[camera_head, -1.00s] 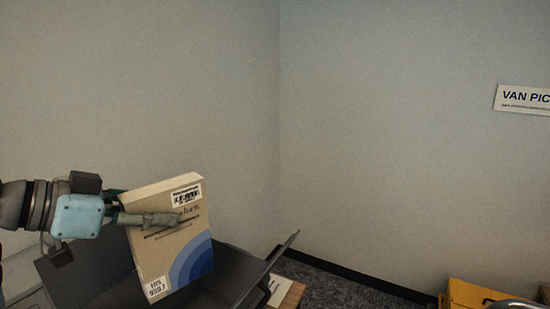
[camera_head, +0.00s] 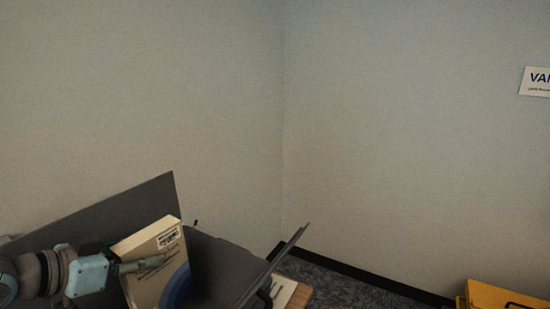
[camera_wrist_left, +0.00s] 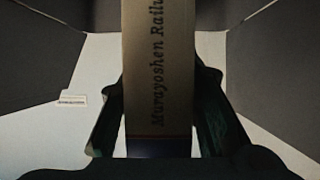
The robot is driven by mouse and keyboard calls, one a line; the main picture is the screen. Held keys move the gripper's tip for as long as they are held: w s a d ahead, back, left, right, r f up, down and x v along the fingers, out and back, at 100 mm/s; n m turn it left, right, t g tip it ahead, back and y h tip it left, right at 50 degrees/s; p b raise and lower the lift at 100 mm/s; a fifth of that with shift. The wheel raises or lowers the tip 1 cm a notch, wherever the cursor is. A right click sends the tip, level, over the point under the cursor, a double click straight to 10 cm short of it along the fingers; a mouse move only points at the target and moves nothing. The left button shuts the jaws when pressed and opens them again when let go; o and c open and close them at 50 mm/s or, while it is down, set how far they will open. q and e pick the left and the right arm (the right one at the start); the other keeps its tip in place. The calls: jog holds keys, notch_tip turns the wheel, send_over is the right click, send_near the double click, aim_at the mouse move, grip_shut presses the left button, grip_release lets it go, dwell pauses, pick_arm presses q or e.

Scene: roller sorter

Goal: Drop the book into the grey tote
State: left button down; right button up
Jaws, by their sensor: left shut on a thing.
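The book (camera_head: 146,250), tan with a white label and a blue arc, stands tilted in my left gripper (camera_head: 150,265) at the lower left of the head view. In the left wrist view the spine of the book (camera_wrist_left: 158,70) shows upright between the two dark fingers, which are shut on it. The grey tote (camera_head: 225,262) has its dark walls and flaps around the book, and the book's lower part is low inside its opening. Grey walls of the tote also show on both sides in the left wrist view (camera_wrist_left: 275,85). My right gripper is not in view.
A yellow crate (camera_head: 500,297) stands at the lower right. A white card on a wooden surface (camera_head: 287,291) is just right of the tote. A wall sign (camera_head: 537,82) hangs at the right edge. Carpet lies between the tote and crate.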

pick_arm(q)
jog(key=shift+s+a+r, duration=0.1)
jog(key=shift+s+r, duration=0.1)
jog(key=c, duration=1.1)
grip_release()
jog(key=shift+s+r, duration=0.1)
jog(key=shift+s, duration=0.05)
notch_tip(320, 180, up, 10)
jog(key=shift+f, duration=0.1)
